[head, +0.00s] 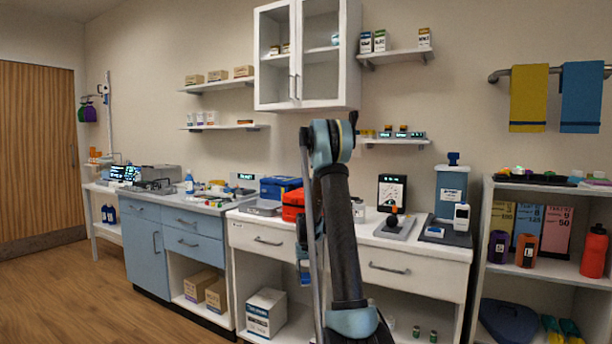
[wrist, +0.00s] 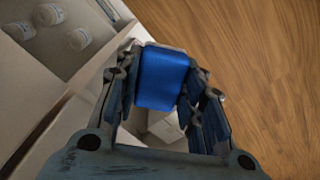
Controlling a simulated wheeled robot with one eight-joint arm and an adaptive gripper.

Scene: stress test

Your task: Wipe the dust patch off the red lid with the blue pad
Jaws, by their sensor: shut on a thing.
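My gripper (wrist: 158,78) is shut on the blue pad (wrist: 162,80) in the wrist view. The pad is a bright blue block between the two fingers, with a greyish edge at its far end. It is in the air, apart from the counter. A red box (head: 293,206) stands on the white counter, left of my arm in the head view. Its top appears to be the red lid, but it is small and partly behind my arm. I cannot make out the dust patch.
A blue box (head: 278,188) stands close beside the red one, and a grey case (head: 261,207) lies to its left.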

